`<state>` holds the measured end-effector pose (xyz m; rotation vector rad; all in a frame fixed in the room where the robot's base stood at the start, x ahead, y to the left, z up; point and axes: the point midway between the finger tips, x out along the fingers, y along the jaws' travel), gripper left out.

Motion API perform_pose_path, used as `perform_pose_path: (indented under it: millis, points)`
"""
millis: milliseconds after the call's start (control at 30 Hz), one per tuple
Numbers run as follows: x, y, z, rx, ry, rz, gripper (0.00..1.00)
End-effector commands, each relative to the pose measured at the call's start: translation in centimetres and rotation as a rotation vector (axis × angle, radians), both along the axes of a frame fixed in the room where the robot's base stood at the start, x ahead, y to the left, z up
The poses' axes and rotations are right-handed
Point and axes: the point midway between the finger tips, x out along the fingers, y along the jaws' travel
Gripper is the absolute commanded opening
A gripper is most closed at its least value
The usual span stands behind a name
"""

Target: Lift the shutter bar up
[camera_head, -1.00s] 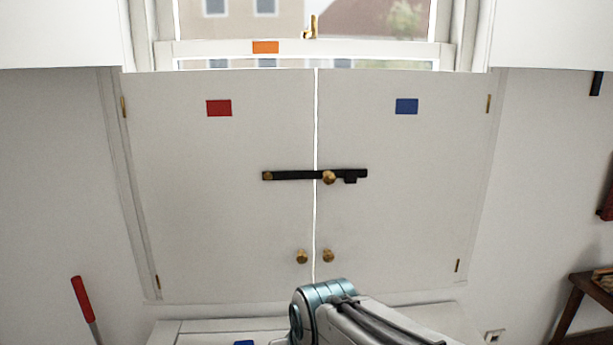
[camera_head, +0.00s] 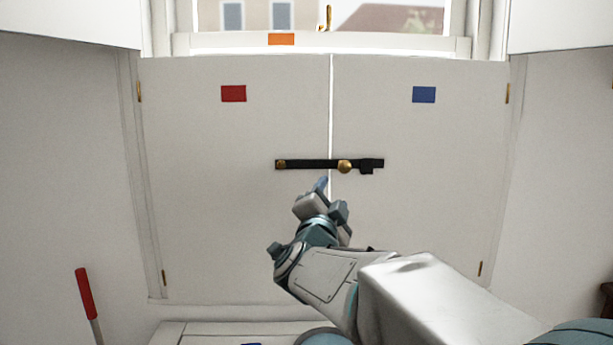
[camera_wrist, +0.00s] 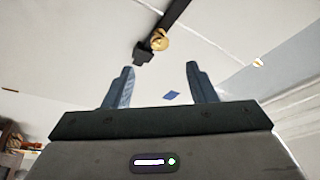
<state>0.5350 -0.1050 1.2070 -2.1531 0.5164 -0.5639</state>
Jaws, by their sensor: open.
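The black shutter bar (camera_head: 310,163) lies level across the gap between two closed white shutters, the left shutter (camera_head: 215,210) and the right shutter (camera_head: 430,200). A brass pivot sits at its left end, and a brass knob (camera_head: 345,166) is near its right part. In the wrist view the bar (camera_wrist: 175,14) runs diagonally at the top, with its brass knob (camera_wrist: 160,41). My gripper (camera_head: 322,184) is just below the bar near the gap, apart from it. In the wrist view my gripper (camera_wrist: 157,80) has its two fingers spread with nothing between them.
A red square (camera_head: 233,93) and a blue square (camera_head: 424,94) mark the shutters. An orange square (camera_head: 281,39) is on the window frame above. A red-handled tool (camera_head: 85,293) stands at lower left. The shutter face around the bar is flat and clear.

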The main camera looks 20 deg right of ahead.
Motion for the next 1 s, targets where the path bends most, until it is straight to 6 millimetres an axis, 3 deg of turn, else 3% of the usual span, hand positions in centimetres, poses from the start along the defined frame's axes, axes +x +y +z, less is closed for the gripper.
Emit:
perform_pose_path:
  millis: [167,700,1000]
  points:
    - [0.9,-1.1,0.5,0.006,-0.019,-0.020,0.51]
    - [9.2,-6.7,2.8,0.003,-0.016,-0.018,0.51]
    - [10.9,-7.9,3.2,0.003,-0.015,-0.016,0.51]
